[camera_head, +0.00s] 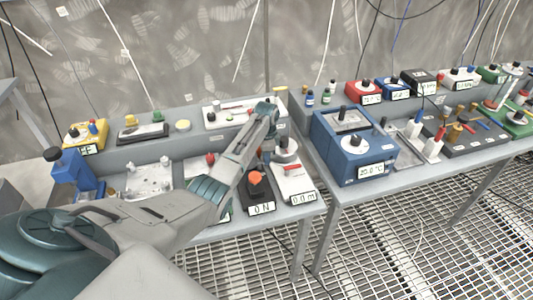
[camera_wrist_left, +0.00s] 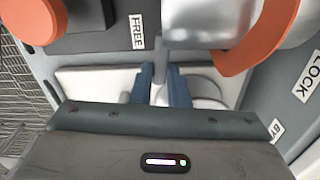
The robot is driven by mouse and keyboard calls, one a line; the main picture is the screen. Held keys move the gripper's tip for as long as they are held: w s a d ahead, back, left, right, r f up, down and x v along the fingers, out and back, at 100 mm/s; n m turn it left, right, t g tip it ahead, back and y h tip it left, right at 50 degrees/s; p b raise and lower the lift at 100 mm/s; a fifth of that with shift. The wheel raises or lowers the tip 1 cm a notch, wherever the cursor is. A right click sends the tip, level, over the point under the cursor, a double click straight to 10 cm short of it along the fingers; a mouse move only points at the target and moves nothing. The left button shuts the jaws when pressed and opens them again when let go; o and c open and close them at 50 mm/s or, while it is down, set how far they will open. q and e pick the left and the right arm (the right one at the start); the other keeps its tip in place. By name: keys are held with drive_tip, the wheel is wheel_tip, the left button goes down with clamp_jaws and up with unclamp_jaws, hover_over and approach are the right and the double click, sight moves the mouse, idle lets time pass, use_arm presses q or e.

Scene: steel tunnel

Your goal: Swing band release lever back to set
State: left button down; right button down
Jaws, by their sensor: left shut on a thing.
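My left gripper (camera_head: 268,112) reaches over the back shelf of the left bench, above a long pale device (camera_head: 225,117). In the left wrist view its two blue fingers (camera_wrist_left: 162,88) are shut on a slim grey lever (camera_wrist_left: 159,55). The lever stands between a FREE label (camera_wrist_left: 137,30) and a silver cylinder (camera_wrist_left: 215,22). An orange curved handle (camera_wrist_left: 268,35) wraps the cylinder's right side. A LOCK label (camera_wrist_left: 314,78) is at the right edge. The lever's lower end is hidden by my gripper body. My right gripper is not in view.
An orange knob (camera_wrist_left: 38,18) is at the wrist view's upper left. In the head view, a blue box (camera_head: 352,145) stands to the right. A white device (camera_head: 293,184) and a dark device with an orange knob (camera_head: 257,180) stand in front.

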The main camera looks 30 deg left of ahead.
use_arm(q)
drive_tip(key=shift+w+a+n, duration=0.15)
drive_tip(key=shift+a+n, duration=0.05)
drive_tip(key=shift+n, duration=0.7)
drive_tip(key=c, duration=1.4)
unclamp_jaws()
drive_tip(key=shift+r, duration=0.1)
wheel_tip(320, 180, up, 11)
drive_tip(key=b, duration=0.2)
